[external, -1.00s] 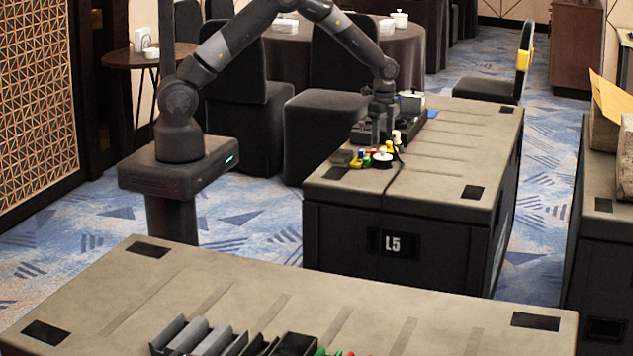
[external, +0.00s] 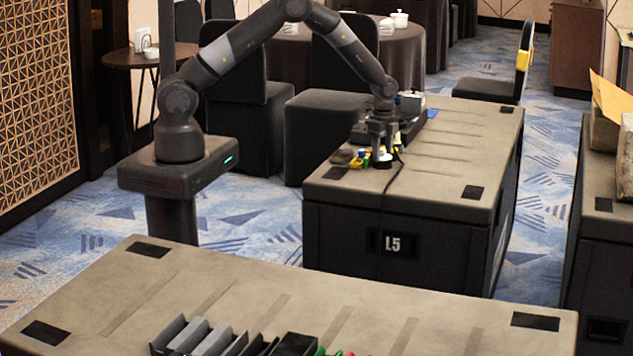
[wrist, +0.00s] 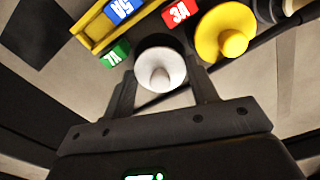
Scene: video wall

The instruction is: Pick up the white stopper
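The white stopper (wrist: 161,70) is round with a raised knob and lies between my gripper's two fingers in the wrist view. My gripper (wrist: 160,84) is open, with one dark finger on each side of the stopper. I cannot tell whether either finger touches it. In the external view my gripper (external: 381,151) points down at the near end of the far case, low over the small coloured items. The stopper (external: 384,161) is a small white patch there, partly hidden by the gripper.
A yellow stopper (wrist: 224,32) stands close to the right finger. Green (wrist: 115,54), blue (wrist: 122,9) and red (wrist: 180,12) labelled blocks lie beyond, by a yellow holder (wrist: 88,32). A dark cable (external: 385,190) runs over the case top (external: 435,170), which is clear to the right.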

